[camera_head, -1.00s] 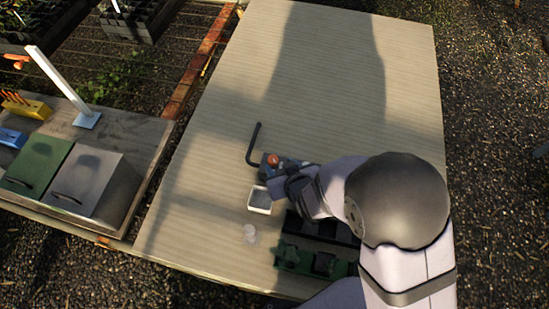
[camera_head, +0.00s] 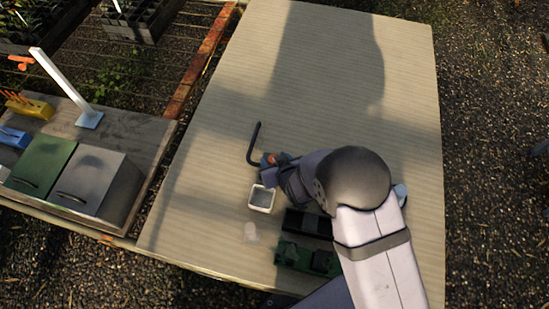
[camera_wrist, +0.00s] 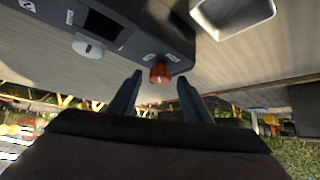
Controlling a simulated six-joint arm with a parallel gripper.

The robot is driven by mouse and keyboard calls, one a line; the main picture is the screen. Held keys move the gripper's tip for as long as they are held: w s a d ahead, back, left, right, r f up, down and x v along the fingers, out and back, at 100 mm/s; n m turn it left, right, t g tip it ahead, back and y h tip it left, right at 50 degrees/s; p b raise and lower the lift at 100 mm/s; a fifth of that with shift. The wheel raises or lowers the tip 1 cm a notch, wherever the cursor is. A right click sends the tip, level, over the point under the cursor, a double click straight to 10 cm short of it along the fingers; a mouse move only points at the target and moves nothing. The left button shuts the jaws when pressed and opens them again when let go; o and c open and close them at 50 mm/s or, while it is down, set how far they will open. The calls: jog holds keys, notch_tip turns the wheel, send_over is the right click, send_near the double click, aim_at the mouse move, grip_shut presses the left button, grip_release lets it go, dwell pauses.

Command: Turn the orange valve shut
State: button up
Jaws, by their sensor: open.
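The orange valve (camera_wrist: 160,72) is a small round knob on the face of a dark box (camera_wrist: 150,30) in the wrist view. My gripper (camera_wrist: 157,82) is open, with one finger to each side of the knob in that picture; I cannot tell whether either finger touches it. In the head view the orange valve (camera_head: 272,158) shows as a small spot at the end of my gripper (camera_head: 276,172), beside a dark bent pipe (camera_head: 253,148). My wrist hides most of the box there.
A white square tray (camera_head: 252,204) stands close to the box. The far part of the table (camera_head: 330,60) is clear.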

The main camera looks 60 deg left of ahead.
jog(key=c, duration=1.1)
jog(key=shift+o, duration=0.2)
jog(key=shift+s+a+m+t, duration=0.1)
jog(key=shift+m+t, duration=0.2)
jog(key=shift+s+m+t+h+b, duration=0.2)
jog(key=shift+m+t+h+b, duration=0.15)
jog(key=shift+m+t, duration=0.5)
jog(key=m+t+p, duration=0.1)
jog(key=m, duration=0.1)
jog(key=m+t+h+p, duration=0.1)
jog(key=shift+s+a+r+m+h+p, duration=0.15)
jog(key=shift+m+h+p, duration=0.1)
jog(key=shift+m+p, duration=0.1)
jog(key=shift+a+m+t+h+p, duration=0.15)
jog(key=shift+m+t+h+p, duration=0.45)
jog(key=shift+m, duration=0.7)
